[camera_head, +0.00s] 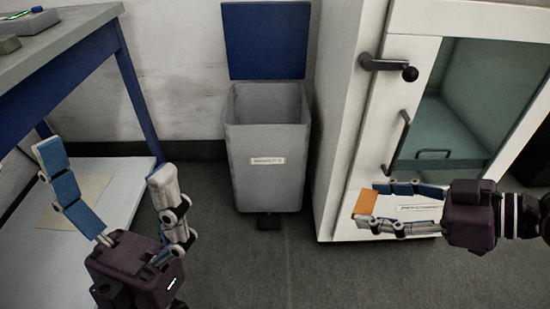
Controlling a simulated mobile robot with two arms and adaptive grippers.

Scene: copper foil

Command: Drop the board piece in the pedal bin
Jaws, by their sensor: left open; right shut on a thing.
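The pedal bin (268,188) is a grey tapered bin against the back wall. Its blue lid (266,40) stands upright and open, and a black pedal (268,223) shows at its foot. My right gripper (375,207) is shut on the board piece (365,202), a small orange-brown piece at its fingertips. It holds the piece to the right of the bin and lower than its rim, in front of the white cabinet. My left gripper (108,175) is open and empty at the lower left, its fingers spread and pointing up. The inside bottom of the bin is hidden.
A white cabinet (345,110) with a glass window and black handles (397,143) stands right of the bin. A blue-framed table (65,50) with a lower shelf (50,245) is at the left. The grey floor (262,265) before the bin is clear.

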